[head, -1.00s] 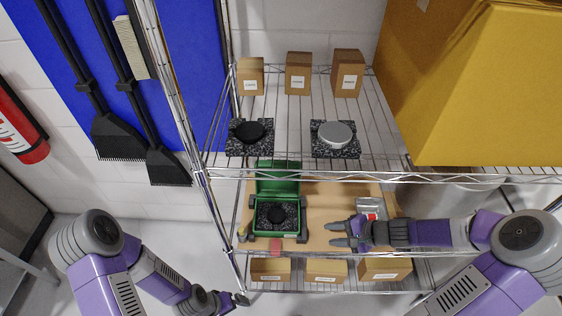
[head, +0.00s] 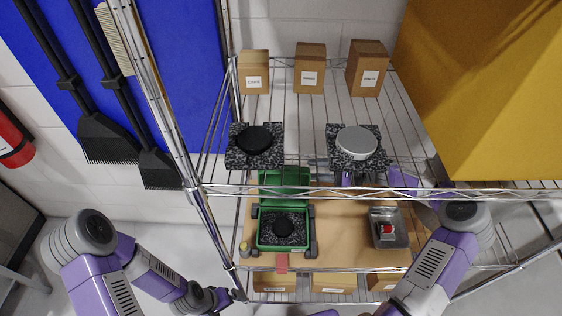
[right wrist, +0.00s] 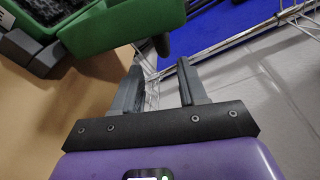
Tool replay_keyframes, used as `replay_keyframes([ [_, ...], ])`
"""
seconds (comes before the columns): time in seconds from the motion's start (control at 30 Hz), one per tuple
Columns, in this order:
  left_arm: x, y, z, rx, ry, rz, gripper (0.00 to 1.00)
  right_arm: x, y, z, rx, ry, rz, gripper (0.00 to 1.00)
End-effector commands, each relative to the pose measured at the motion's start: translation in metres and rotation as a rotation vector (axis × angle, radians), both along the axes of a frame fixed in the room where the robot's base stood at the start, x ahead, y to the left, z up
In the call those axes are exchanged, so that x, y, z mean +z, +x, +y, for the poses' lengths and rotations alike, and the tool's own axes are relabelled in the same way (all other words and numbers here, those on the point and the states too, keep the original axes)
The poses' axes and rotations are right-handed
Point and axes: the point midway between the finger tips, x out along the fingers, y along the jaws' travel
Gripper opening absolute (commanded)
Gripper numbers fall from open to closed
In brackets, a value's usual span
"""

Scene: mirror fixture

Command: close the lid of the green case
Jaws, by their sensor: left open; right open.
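In the right wrist view the green lid (right wrist: 120,22) is at the top, beyond my fingers. My right gripper (right wrist: 160,60) is open and empty, close to the lid but apart from it. In the head view it is behind the upper shelf's wires, mostly hidden. My left gripper (head: 238,297) is open and low beside the shelf's left post.
A metal tray (head: 402,240) with a red and silver item stands right of the case. The upper shelf's rail (head: 400,192) crosses above the board. Two speckled blocks with discs and several cartons are on the upper shelf. A big yellow box (head: 500,90) is at right.

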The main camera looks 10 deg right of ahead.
Motion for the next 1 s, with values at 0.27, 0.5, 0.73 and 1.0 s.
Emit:
replay_keyframes([
  [0.27, 0.000, 0.000, 0.000, 0.000, 0.000, 0.000, 1.00, -0.001, 0.007, 0.022, 0.090, 0.110, 0.038, 0.42],
  [0.5, -0.009, 0.000, 0.000, 0.000, 0.000, 0.000, 1.00, -0.002, 0.016, 0.057, 0.093, 0.111, 0.038, 0.42],
  [0.73, -0.015, 0.000, 0.000, 0.000, 0.000, 0.000, 1.00, -0.001, 0.025, 0.083, 0.089, 0.109, 0.038, 0.42],
  [1.0, -0.015, 0.000, 0.000, 0.000, 0.000, 0.000, 1.00, 0.000, 0.026, 0.089, 0.088, 0.109, 0.039, 0.42],
])
